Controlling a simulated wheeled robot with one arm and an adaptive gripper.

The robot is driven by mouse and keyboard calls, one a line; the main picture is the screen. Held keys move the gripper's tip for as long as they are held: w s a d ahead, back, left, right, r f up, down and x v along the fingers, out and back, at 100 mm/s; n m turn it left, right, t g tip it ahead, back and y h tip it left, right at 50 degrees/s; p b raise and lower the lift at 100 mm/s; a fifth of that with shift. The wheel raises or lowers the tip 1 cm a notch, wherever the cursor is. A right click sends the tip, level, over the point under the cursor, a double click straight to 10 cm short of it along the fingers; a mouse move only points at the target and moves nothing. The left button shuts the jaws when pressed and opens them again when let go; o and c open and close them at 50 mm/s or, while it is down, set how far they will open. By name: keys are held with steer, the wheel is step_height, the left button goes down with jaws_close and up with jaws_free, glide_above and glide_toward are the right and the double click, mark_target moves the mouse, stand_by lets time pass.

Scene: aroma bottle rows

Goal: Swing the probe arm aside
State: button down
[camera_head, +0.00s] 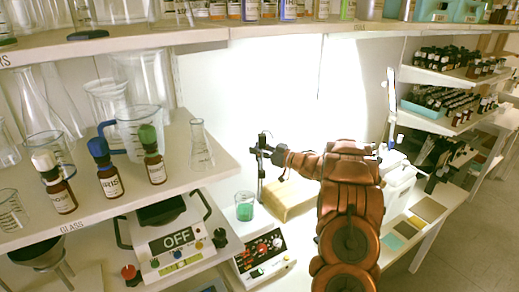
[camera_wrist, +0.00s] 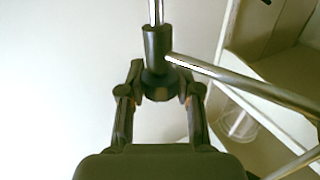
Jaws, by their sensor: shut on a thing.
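The probe arm stand (camera_head: 261,185) is a thin dark upright behind the hotplate, with its top by my gripper (camera_head: 268,152). In the wrist view the probe arm shows as a thin metal rod (camera_wrist: 240,85) running right from a dark collar (camera_wrist: 157,45) on an upright rod. A dark rounded knob sits under the collar. My gripper (camera_wrist: 160,86) is shut on this dark knob, one finger on each side. The far end of the probe arm is out of the wrist view, and in the head view it is too small to make out.
A wooden block (camera_head: 288,200) lies right of the stand. The glassware shelf (camera_head: 205,180) juts out at left. A balance reading OFF (camera_head: 178,242) sits below it.

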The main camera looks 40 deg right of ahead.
steer(key=c, duration=0.8)
jaws_free()
steer(key=shift+o, duration=0.2)
step_height(320, 180, up, 10)
steer(key=shift+c, duration=0.4)
